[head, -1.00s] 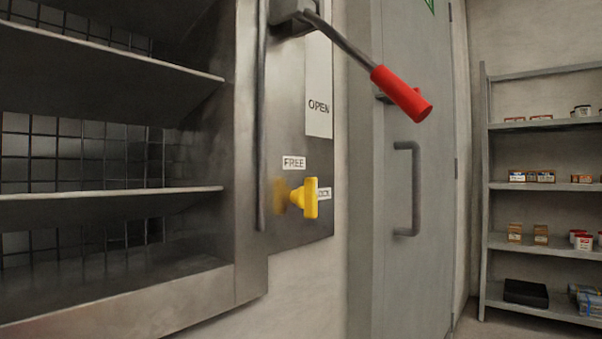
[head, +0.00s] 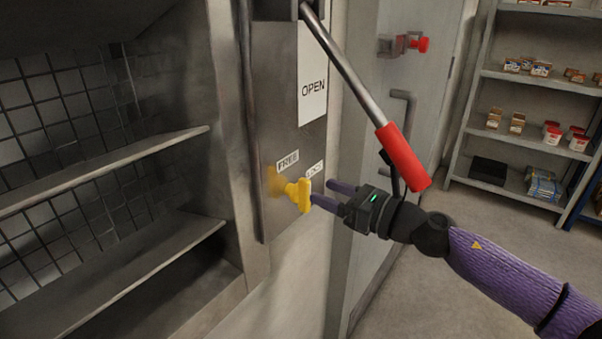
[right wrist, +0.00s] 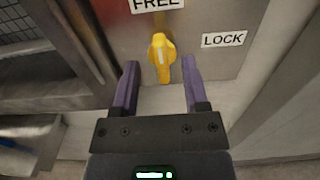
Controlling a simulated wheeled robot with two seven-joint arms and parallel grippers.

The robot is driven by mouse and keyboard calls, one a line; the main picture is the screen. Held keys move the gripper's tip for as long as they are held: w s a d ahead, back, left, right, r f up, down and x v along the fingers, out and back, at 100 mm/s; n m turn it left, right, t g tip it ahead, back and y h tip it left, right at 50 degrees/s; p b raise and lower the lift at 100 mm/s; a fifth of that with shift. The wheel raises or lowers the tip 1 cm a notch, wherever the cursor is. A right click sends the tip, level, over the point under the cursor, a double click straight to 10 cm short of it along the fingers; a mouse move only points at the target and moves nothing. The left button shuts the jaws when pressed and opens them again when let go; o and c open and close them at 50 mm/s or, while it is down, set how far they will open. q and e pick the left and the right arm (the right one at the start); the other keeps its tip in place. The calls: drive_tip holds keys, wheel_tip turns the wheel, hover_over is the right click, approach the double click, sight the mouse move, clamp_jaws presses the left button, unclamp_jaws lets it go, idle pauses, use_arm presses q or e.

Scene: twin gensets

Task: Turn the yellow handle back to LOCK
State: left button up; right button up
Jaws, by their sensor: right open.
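The yellow handle (head: 303,195) sticks out from the grey panel below the FREE label (head: 288,160) and left of and below the LOCK label (head: 314,170). In the right wrist view the handle (right wrist: 161,58) stands nearly upright under FREE (right wrist: 157,4), with LOCK (right wrist: 223,40) to its right. My right gripper (head: 325,192) is open, its purple fingers pointing at the handle. In the right wrist view the open fingers (right wrist: 160,75) lie one to each side of the handle's lower end, with gaps showing. My left gripper does not show.
A long lever with a red grip (head: 402,157) hangs above my right gripper, close to my arm. Metal shelves (head: 110,165) stand left of the panel. A grey door (head: 395,75) and stocked shelving (head: 530,110) are to the right. Floor there is clear.

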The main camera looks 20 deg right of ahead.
sight(310, 186)
drive_tip(key=x, duration=0.5)
drive_tip(key=shift+w+a, duration=0.1)
clamp_jaws()
